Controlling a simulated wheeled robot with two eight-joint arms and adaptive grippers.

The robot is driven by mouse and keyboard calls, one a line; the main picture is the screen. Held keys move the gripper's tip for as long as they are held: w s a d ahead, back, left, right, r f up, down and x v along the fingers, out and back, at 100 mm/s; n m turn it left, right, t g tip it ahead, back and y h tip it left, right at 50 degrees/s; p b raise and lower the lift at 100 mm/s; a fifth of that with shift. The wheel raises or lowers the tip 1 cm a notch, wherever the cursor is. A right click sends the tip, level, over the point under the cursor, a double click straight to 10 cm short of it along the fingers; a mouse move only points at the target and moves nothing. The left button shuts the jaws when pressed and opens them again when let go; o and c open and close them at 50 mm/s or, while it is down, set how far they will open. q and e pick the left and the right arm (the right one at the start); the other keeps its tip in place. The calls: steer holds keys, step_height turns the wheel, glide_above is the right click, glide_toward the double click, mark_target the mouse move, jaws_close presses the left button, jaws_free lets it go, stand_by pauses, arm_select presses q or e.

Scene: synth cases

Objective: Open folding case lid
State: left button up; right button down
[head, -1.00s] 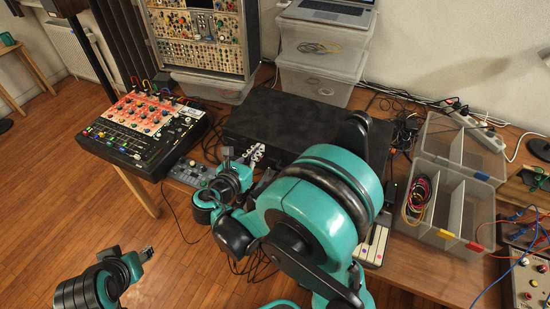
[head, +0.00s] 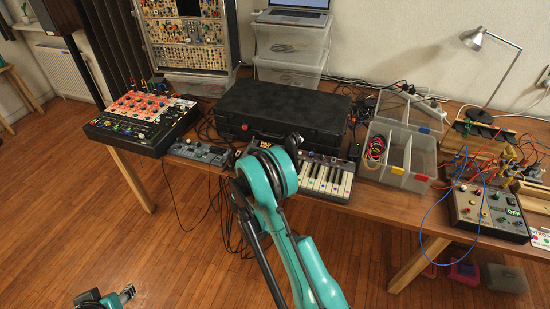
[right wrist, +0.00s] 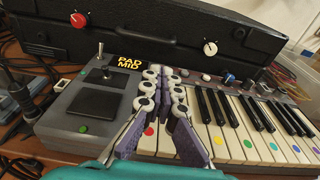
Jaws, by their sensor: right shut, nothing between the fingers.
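The black folding case (head: 283,108) lies flat on the table with its lid down, at the middle of the head view. Its dark front face (right wrist: 150,45) fills the top of the right wrist view, with a red round fitting (right wrist: 79,19) at left and a white one (right wrist: 210,48) at right. My right gripper (right wrist: 165,78) is shut and empty, in front of the case and over the small keyboard. In the head view my right arm hides its fingertips. My left gripper (head: 127,293) is at the bottom left, over the floor, far from the case; its fingers are too small to read.
The keyboard (head: 325,181) with a pad section (right wrist: 95,105) sits directly in front of the case. A mixer (head: 143,122) is at left, a clear divided box (head: 402,150) at right. Clear bins and a laptop (head: 296,14) stand behind. Cables hang over the table's front edge.

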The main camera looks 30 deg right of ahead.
steer(key=shift+w+d+f, duration=0.1)
steer(key=shift+d+f, duration=0.05)
steer(key=shift+d, duration=0.2)
steer(key=b+x, duration=0.2)
steer(key=x, duration=0.6)
steer(key=shift+w+f, duration=0.1)
steer(key=shift+w+d+b, duration=0.35)
steer(key=shift+d+b, duration=0.05)
steer(key=shift+d, duration=0.05)
